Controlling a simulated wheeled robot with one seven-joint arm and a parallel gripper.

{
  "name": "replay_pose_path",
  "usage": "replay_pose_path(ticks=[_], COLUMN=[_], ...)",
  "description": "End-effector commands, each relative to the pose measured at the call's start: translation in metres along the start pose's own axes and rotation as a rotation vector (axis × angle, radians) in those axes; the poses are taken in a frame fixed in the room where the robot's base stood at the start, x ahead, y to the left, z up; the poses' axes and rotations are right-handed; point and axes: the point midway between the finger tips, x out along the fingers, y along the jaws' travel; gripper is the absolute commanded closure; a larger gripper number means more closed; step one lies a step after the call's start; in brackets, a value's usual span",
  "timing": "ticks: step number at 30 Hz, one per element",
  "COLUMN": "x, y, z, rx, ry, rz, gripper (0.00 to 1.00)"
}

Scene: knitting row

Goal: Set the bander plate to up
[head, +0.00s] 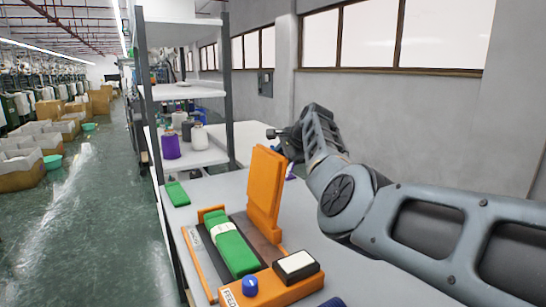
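The bander (270,285) is an orange and dark machine on the grey table. Its tall orange plate (265,195) stands nearly upright at the right side of the bed, leaning slightly. A green bundle (232,247) with a white band lies on the bed beside the plate. A blue knob (250,286) and a white button (295,262) are on the orange front housing, with a partly readable "FEED" label. My gripper (282,138) is behind the plate's upper right edge. The plate and my wrist partly hide it, so its fingers and any contact are unclear.
Another green piece (177,193) lies on the table (330,262) at the left. A shelf rack (205,157) with purple and white cones stands behind. A blue object shows at the bottom edge. My arm crosses over the table's right side; cartons line the left aisle.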

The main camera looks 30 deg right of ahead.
Motion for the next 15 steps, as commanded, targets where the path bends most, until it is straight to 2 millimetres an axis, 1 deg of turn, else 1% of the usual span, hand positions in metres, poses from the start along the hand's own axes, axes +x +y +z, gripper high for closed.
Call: replay_pose_path(ticks=[1, 3, 15], x=[0.000, 0.001, 0.004], y=[-0.001, 0.001, 0.004], z=[-0.005, -0.008, -0.018], rx=[-0.002, -0.003, -0.003], ry=[0.006, 0.007, 0.014], rz=[-0.005, -0.005, -0.005], gripper=[1.00, 1.00, 1.00])
